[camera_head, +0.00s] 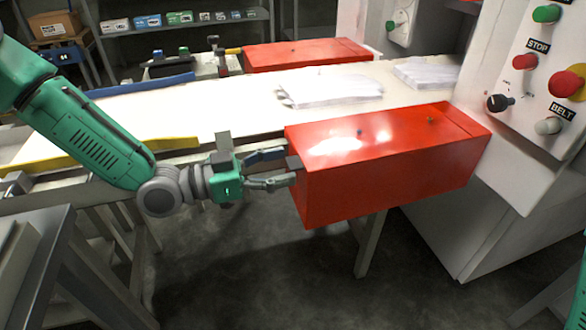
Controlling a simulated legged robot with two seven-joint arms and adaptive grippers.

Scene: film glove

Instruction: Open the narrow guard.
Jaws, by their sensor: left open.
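A near red guard (390,165), a long box, sits along the front edge of the conveyor and appears closed. A small dark tab (293,163) sticks out of its left end. My left gripper (287,168) is at that end, fingers pointing right, one above and one below the tab. The fingers are apart; I cannot tell whether they touch the tab. A second red guard (305,53) lies along the far side of the belt. I cannot tell for sure which guard is the narrow one. My right gripper is out of frame; only a bit of green arm shows at the lower right edge.
White film stacks (330,90) lie on the pale conveyor belt (215,110) between the guards. A white machine cabinet with a control panel (535,75) stands at the right. A grey table (35,240) is at the lower left. The floor in front is clear.

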